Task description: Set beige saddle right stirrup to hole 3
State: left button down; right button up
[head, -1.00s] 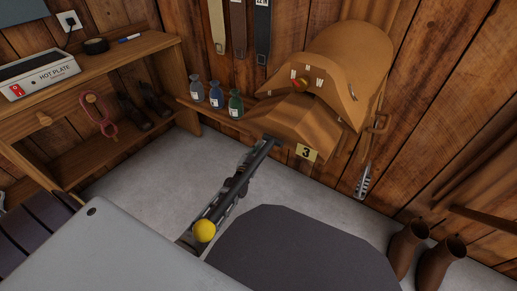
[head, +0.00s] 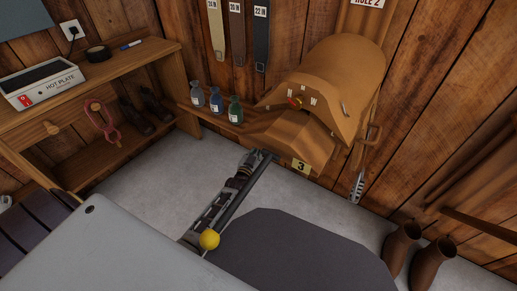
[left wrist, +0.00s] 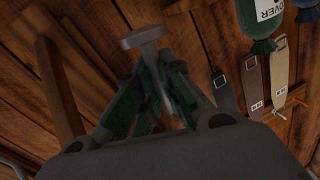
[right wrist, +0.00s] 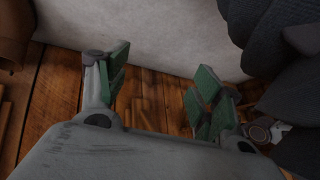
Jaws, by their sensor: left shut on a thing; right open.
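My left gripper (left wrist: 160,88) is shut on a grey T-headed tool (left wrist: 143,38). In the head view, a dark rod with a yellow ball (head: 209,240) lies along my left arm, its far end just left of the "3" tag; I cannot tell if it is that tool. My right gripper (right wrist: 160,95) is open and empty, outside the head view.
Several bottles, one green (head: 235,109), stand on a shelf left of the saddle. Straps (head: 261,38) hang above. A partly cut-off "HOLE 2" sign (head: 368,3) is on the wall. Brown boots (head: 402,247) stand at the lower right. A wooden shelf unit (head: 150,62) is at left.

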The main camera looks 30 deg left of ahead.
pick_arm(q)
jog(key=shift+d+r+p, duration=0.15)
jog(key=shift+r+p, duration=0.5)
jog(key=shift+r, duration=0.15)
jog(key=shift+r+p, duration=0.3)
jog(key=shift+p, duration=0.1)
pick_arm(e)
jog(key=shift+d+r+g, duration=0.2)
jog(key=shift+r+g, duration=0.1)
jog(key=shift+r, duration=1.5)
pick_arm(q)
jog(key=c, duration=1.6)
grip_release()
jog(key=shift+o, duration=0.3)
jog(key=shift+f, duration=0.1)
pick_arm(e)
jog(key=shift+d+f, duration=0.1)
jog(key=shift+d, duration=0.05)
pick_arm(q)
jog(key=s, duration=1.2)
jog(key=shift+d, duration=0.45)
